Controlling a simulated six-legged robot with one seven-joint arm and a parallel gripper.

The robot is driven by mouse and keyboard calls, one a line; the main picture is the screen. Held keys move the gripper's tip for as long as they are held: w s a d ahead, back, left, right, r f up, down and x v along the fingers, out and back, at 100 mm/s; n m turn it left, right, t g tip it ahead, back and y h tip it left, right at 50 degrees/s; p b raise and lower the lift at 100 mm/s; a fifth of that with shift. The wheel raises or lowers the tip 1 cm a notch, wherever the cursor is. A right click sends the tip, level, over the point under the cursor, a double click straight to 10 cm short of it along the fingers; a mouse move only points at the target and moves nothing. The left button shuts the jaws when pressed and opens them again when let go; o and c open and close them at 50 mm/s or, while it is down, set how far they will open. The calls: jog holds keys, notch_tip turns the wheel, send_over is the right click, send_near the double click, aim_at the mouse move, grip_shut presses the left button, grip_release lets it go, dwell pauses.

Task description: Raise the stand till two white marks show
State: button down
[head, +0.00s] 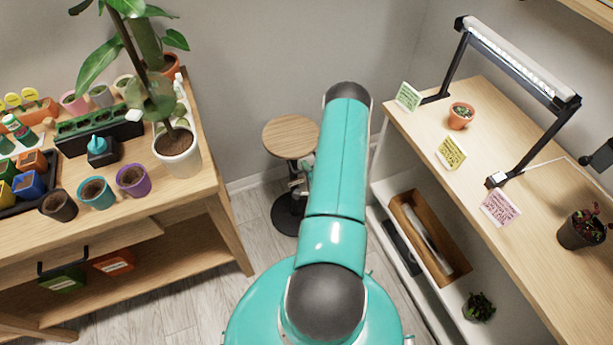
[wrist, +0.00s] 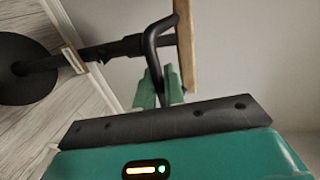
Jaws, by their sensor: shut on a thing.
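The stand has a round wooden top (head: 290,137) and a dark round base on the floor. The wrist view shows the stand sideways, with its black base (wrist: 22,70), dark post (wrist: 105,51) and the wooden top's edge (wrist: 186,45). A bent black handle (wrist: 152,43) runs from under the top to between my fingers. My gripper (wrist: 160,88) is shut on this handle. In the head view my arm hides part of the stand. A pale piece (wrist: 72,60) shows at the post; I cannot tell whether it is a white mark.
A wooden bench (head: 205,190) with several pots stands at the left, a large white-potted plant (head: 175,145) near its edge. A shelf unit (head: 480,140) with a lamp (head: 520,60) stands at the right. Bare floor (head: 258,245) lies between them.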

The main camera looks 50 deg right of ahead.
notch_tip(320, 180, up, 8)
jog(key=shift+r, duration=0.1)
jog(key=c, duration=1.9)
grip_release()
jog(key=shift+s, duration=0.1)
jog(key=v, duration=1.3)
jog(key=shift+s+a, duration=0.2)
jog(key=shift+s, duration=0.05)
